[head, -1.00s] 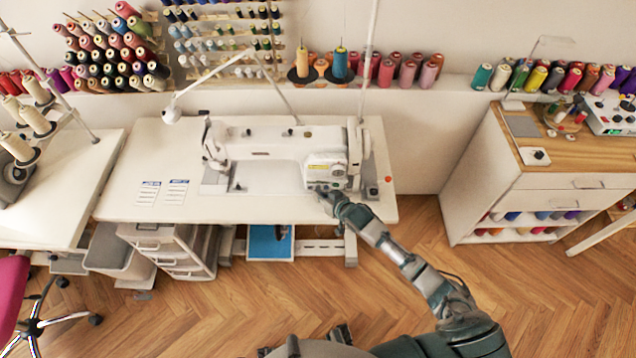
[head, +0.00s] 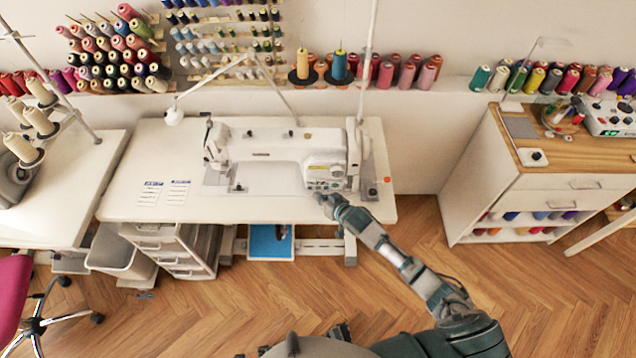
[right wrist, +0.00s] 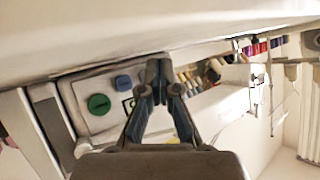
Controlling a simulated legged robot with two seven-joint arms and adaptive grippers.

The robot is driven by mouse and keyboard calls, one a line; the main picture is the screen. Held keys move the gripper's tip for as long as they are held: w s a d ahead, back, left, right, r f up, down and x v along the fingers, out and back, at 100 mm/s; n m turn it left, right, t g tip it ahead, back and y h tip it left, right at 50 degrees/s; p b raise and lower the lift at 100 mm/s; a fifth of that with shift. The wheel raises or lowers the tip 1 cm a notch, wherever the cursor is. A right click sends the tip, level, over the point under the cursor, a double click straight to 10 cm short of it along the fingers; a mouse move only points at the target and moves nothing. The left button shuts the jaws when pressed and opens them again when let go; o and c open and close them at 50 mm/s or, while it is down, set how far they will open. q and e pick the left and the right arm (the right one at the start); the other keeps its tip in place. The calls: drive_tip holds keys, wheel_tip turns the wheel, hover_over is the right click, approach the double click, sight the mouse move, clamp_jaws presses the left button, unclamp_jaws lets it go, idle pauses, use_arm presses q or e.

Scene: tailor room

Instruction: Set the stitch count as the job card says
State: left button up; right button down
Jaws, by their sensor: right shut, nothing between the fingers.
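The white sewing machine (head: 265,147) stands on its white table. A small control panel (head: 325,184) is low on the right end of its head. In the right wrist view the panel (right wrist: 100,122) shows a green round button (right wrist: 99,104), a blue round button (right wrist: 123,82) and a dark marked square, partly hidden by a finger. Two printed cards (head: 150,193) (head: 178,192) lie on the table at left; their text is too small to read. My right gripper (head: 321,198) is shut and empty, just in front of the panel; its fingertips (right wrist: 158,68) meet beside the blue button. Contact is unclear.
A thread stand pole (head: 366,60) rises behind the machine's right end. A red button (head: 387,180) is on the table's right edge. Thread spools line the wall ledge (head: 452,84). A wooden-topped cabinet (head: 530,187) stands at right, with open floor between.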

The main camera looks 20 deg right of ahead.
sight(320, 217)
drive_tip(key=s+p, duration=0.2)
drive_tip(key=s+a+p, duration=0.1)
drive_tip(key=s+p, duration=0.1)
drive_tip(key=shift+s+a+r, duration=0.2)
drive_tip(key=shift+s+a+f+p, duration=0.15)
drive_tip(key=shift+s+p, duration=0.35)
drive_tip(key=shift+s, duration=0.15)
drive_tip(key=shift+f, duration=0.1)
idle(0.3)
